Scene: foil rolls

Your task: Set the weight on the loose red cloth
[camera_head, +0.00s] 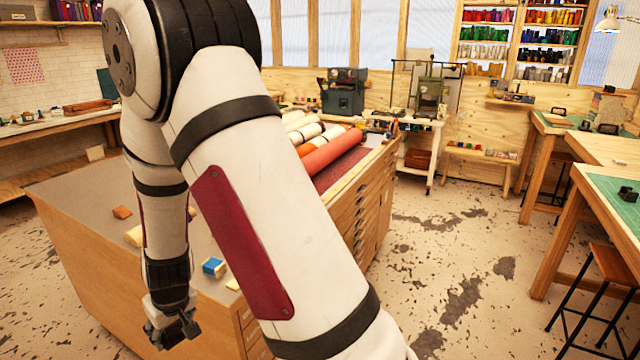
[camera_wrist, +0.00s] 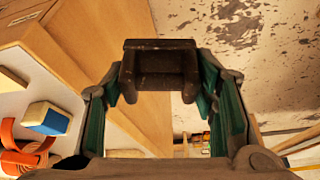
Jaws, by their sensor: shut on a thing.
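My gripper (camera_head: 172,325) hangs at the near side of the wooden cabinet, over its edge. In the wrist view its green-padded fingers (camera_wrist: 160,92) are closed on a dark brown block-shaped weight (camera_wrist: 158,62), held clear above the floor. In the head view the weight is hard to tell from the dark gripper. A red cloth (camera_head: 352,165) lies flat on the far right part of the cabinet top, beside a red-orange roll (camera_head: 333,150). My arm hides part of the cabinet top and possibly part of the cloth.
Several pale and orange rolls lie on the cabinet (camera_head: 75,195) behind my arm. A blue-and-cream block (camera_head: 214,267) and small tan pieces lie on its top; an orange strap (camera_wrist: 25,150) shows in the wrist view. Green-topped tables (camera_head: 615,200) and a stool stand right. The floor between is clear.

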